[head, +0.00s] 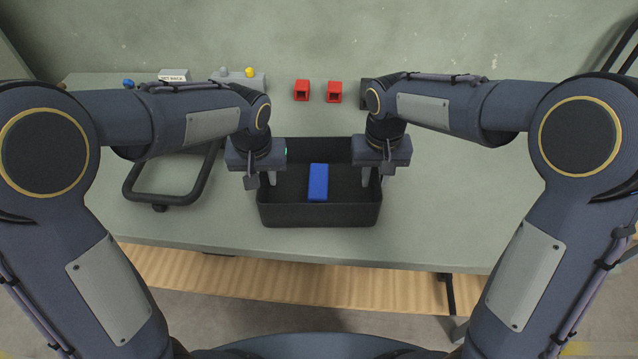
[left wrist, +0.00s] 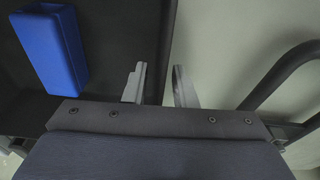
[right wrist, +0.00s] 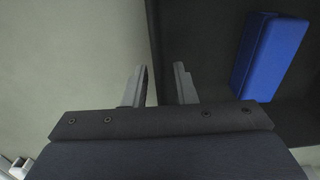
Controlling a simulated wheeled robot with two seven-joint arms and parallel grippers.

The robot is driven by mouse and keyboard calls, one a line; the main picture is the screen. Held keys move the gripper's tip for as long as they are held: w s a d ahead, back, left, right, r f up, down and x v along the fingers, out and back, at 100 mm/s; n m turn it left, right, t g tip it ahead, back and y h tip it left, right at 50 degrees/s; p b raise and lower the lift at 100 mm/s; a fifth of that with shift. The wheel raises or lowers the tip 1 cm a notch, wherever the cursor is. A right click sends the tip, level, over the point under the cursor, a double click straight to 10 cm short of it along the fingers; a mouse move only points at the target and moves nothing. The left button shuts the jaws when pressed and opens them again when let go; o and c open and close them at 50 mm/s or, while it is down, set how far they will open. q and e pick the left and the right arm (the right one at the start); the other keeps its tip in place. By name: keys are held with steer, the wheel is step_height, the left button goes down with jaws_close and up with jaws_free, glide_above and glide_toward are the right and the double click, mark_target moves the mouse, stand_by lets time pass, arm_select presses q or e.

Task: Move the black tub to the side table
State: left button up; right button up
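The black tub (head: 320,215) stands upright on the grey-green table in the head view, with a blue block (head: 318,183) lying inside it. My left gripper (head: 260,180) is at the tub's left wall. In the left wrist view its fingers (left wrist: 159,88) are apart, with the wall between them. My right gripper (head: 376,178) is at the right wall. In the right wrist view its fingers (right wrist: 159,85) are apart on either side of that wall. Neither gripper visibly clamps the wall. I cannot tell any separate side table in these views.
A black tube frame (head: 165,199) lies left of the tub. Two red blocks (head: 302,90) (head: 334,92) stand behind it, and a grey box with knobs (head: 238,79) stands at the back left. The table's (head: 460,220) right part is clear. Wooden slats (head: 330,285) show below its front edge.

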arm_select(q)
jaws_close()
arm_select(e)
jaws_close()
arm_select(q)
steer(key=shift+r, duration=0.2)
arm_select(e)
steer(key=shift+r, duration=0.15)
